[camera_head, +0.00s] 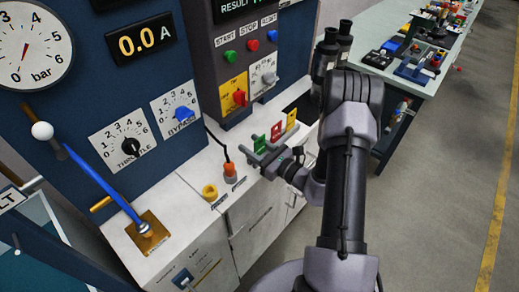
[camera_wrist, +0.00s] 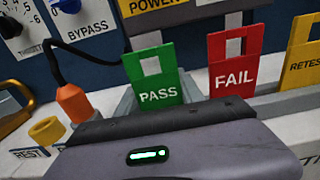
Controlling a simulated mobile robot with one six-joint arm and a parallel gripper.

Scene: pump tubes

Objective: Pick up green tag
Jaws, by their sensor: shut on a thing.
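The green tag (camera_head: 260,143), marked PASS, stands upright at the left of a row of three tags. It has a square window near its top and shows close up in the wrist view (camera_wrist: 152,82). My gripper (camera_head: 262,160) is at the green tag and shut on it. Its grey body fills the lower part of the wrist view and hides the fingertips and the tag's lower end.
A red FAIL tag (camera_wrist: 234,65) and a yellow RETEST tag (camera_wrist: 303,50) stand close to the right. An orange plug (camera_wrist: 75,102) with a black cable and a yellow ring (camera_wrist: 46,130) are to the left. The control panel (camera_head: 130,85) rises behind.

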